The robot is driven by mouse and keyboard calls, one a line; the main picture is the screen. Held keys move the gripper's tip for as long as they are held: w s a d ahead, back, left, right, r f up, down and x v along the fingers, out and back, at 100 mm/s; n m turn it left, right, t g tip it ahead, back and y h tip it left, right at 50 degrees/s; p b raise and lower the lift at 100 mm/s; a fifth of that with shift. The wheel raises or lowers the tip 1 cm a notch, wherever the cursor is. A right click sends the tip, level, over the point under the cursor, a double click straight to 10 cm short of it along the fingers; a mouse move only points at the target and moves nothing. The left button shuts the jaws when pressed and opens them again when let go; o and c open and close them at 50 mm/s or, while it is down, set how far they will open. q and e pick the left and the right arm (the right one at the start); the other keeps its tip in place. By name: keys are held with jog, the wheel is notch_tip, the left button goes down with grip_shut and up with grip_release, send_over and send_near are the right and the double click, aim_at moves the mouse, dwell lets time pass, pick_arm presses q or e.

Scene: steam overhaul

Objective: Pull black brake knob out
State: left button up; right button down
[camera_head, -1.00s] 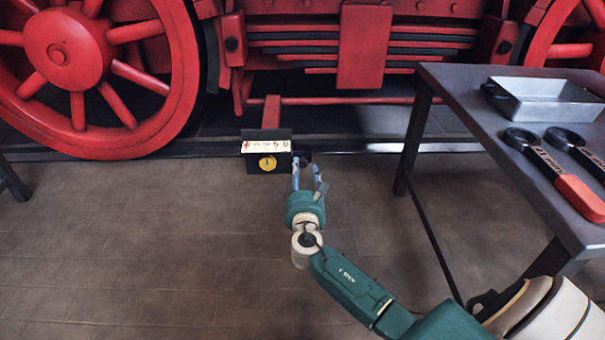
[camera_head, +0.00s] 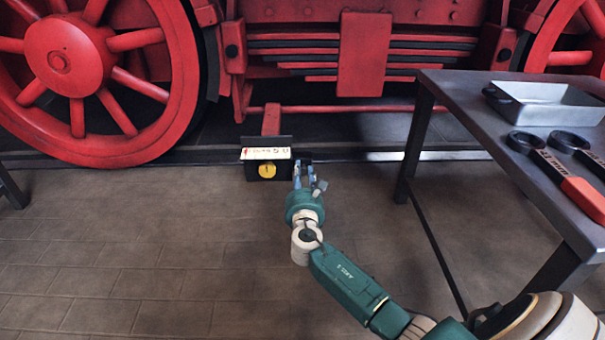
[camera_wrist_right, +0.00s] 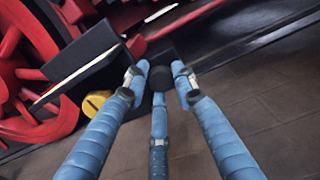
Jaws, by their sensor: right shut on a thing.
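A small black box (camera_head: 252,172) with a white scale strip and a yellow dial (camera_head: 267,171) sits low beside the locomotive. The black brake knob (camera_head: 304,158) is at the box's right side; it also shows in the right wrist view (camera_wrist_right: 160,76). My right gripper (camera_head: 304,173) is shut on the knob, with its blue fingers around it, as the right wrist view (camera_wrist_right: 158,88) shows. The fingers partly hide the knob, and I cannot tell how far it stands out from the box. My left gripper is not in view.
Red wheels (camera_head: 70,60) and the red frame stand behind the box. A dark table (camera_head: 465,100) at the right holds a metal tray (camera_head: 550,112) and two wrenches (camera_head: 555,165). The tiled floor (camera_head: 150,240) at left and front is clear.

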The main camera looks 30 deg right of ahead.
jog(key=shift+r+p+v, duration=0.15)
jog(key=shift+p+v, duration=0.4)
jog(key=shift+v, duration=0.05)
jog(key=shift+r+p+v, duration=0.15)
jog(key=shift+p+v, duration=0.4)
jog(key=shift+v, duration=0.05)
jog(key=shift+s+a+f, duration=0.1)
jog(key=shift+f, duration=0.15)
jog(key=c, duration=1.8)
grip_release()
jog(key=o, duration=0.4)
jog(key=shift+s, duration=0.1)
